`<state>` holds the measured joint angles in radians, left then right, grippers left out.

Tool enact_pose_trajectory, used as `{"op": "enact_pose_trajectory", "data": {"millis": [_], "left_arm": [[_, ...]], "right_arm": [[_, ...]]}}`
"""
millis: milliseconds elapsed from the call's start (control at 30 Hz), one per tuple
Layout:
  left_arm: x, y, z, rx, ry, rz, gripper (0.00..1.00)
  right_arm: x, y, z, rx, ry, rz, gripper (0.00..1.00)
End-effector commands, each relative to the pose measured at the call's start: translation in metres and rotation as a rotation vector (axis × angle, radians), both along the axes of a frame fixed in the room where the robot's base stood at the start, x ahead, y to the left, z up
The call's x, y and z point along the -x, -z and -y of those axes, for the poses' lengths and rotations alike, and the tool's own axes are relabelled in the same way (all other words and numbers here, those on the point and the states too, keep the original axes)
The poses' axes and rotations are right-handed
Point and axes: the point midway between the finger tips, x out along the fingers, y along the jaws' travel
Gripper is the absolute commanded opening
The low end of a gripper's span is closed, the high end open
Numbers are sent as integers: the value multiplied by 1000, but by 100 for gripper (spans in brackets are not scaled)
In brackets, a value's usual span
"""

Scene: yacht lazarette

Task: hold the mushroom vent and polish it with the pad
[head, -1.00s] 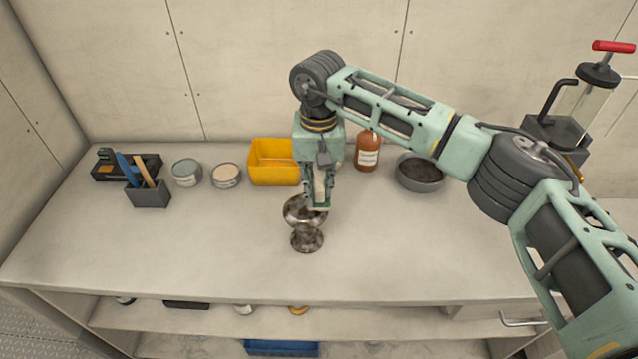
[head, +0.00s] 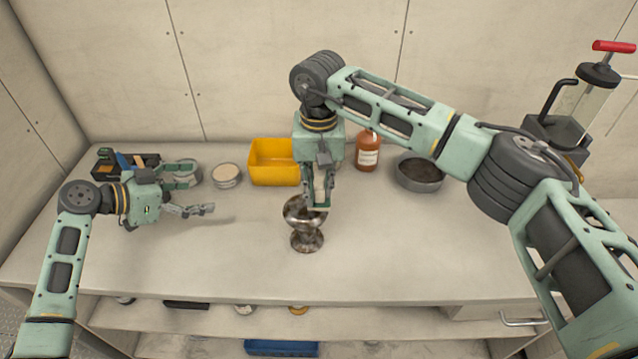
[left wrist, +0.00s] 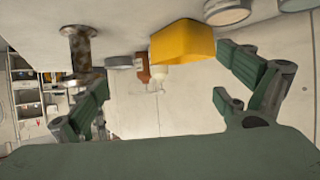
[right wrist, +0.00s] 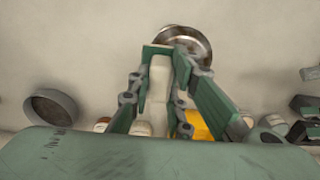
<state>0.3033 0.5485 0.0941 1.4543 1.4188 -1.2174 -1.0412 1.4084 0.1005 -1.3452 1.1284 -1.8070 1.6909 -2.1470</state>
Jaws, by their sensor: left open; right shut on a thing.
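The mushroom vent (head: 306,240), metal with brown tarnish patches, stands upright on the bench in the head view. It also shows in the left wrist view (left wrist: 78,45) and, partly covered, in the right wrist view (right wrist: 200,42). My right gripper (head: 318,203) is shut on a pale pad (right wrist: 157,85) and sits right over the vent's cap. It hides part of the cap, and I cannot tell whether the pad touches it. My left gripper (head: 200,190) is open and empty, left of the vent with a clear gap, its fingers pointing right.
A yellow bin (head: 272,150), an orange-brown bottle (head: 367,152) and a dark bowl (head: 420,175) stand along the back. A tin (head: 226,176) is behind my left gripper. A pump with a red handle (head: 612,46) is at the right. The front of the bench is clear.

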Motion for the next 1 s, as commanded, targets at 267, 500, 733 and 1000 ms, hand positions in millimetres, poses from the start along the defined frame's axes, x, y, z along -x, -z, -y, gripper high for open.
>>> {"op": "enact_pose_trajectory", "data": {"millis": [267,500,733,1000], "left_arm": [[37,40,112,-13,287,-6,94],[57,51,156,-16,409,4,94],[56,60,173,-15,423,3,94],[46,78,205,-15,422,4,94]], "right_arm": [[0,0,0,0,0,0,0],[0,0,0,0,0,0,0],[0,0,0,0,0,0,0],[0,0,0,0,0,0,0]]}}
